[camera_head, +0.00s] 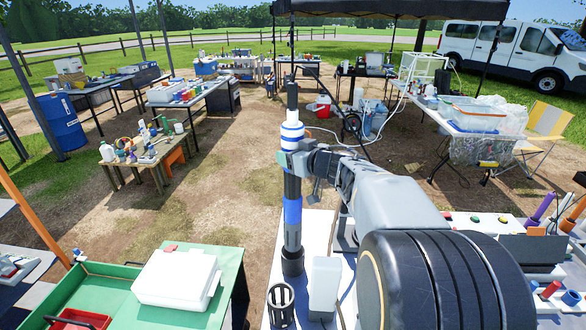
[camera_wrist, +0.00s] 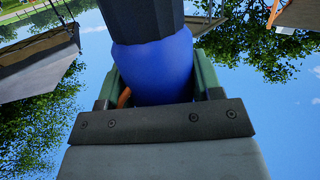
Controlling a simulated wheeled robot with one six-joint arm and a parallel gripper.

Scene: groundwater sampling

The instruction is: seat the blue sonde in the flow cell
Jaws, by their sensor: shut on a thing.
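The sonde (camera_head: 292,211) is a long upright rod with black sections, blue bands and a white-and-blue collar near its upper part. My gripper (camera_head: 297,158) is shut around it just below the collar. In the wrist view the blue body (camera_wrist: 155,70) sits between the green jaws, with a black section against it. The sonde's wide black lower end hangs over the white bench (camera_head: 262,318). I cannot tell whether it touches anything. A black slotted cup (camera_head: 281,304) stands on the bench just in front of that end. I cannot tell for sure which thing is the flow cell.
A white upright block (camera_head: 325,286) stands close right of the slotted cup. A green bench (camera_head: 120,275) with a white case (camera_head: 177,278) is at left. A right-hand bench holds small coloured parts (camera_head: 550,290). Open dirt ground lies beyond.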

